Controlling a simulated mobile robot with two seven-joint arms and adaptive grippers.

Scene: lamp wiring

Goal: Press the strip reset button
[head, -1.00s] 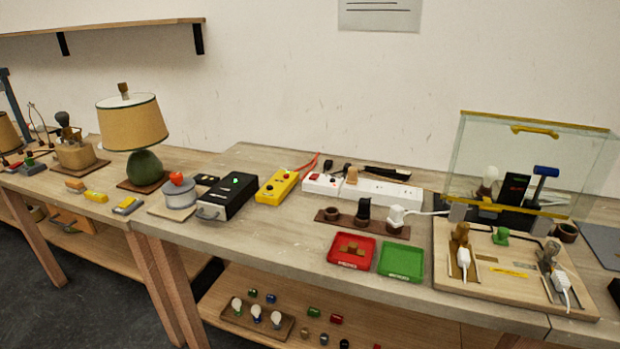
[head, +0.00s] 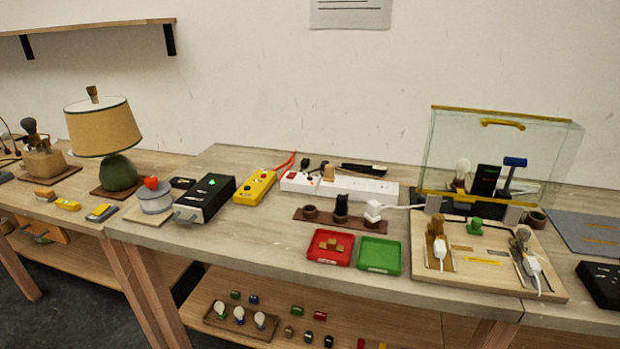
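A white power strip (head: 362,187) lies along the back of the middle table. Its left end carries a red part (head: 300,175), too small to tell whether it is the reset button or a switch. A dark plug and a tan plug (head: 329,173) sit at the strip's left half. Neither of my grippers shows in the head view.
A yellow box (head: 255,188) and a black box (head: 205,198) stand left of the strip. A brown holder (head: 355,223) with dark and white plugs, a red tray (head: 330,248) and a green tray (head: 380,255) lie in front. A clear case (head: 500,150) stands right.

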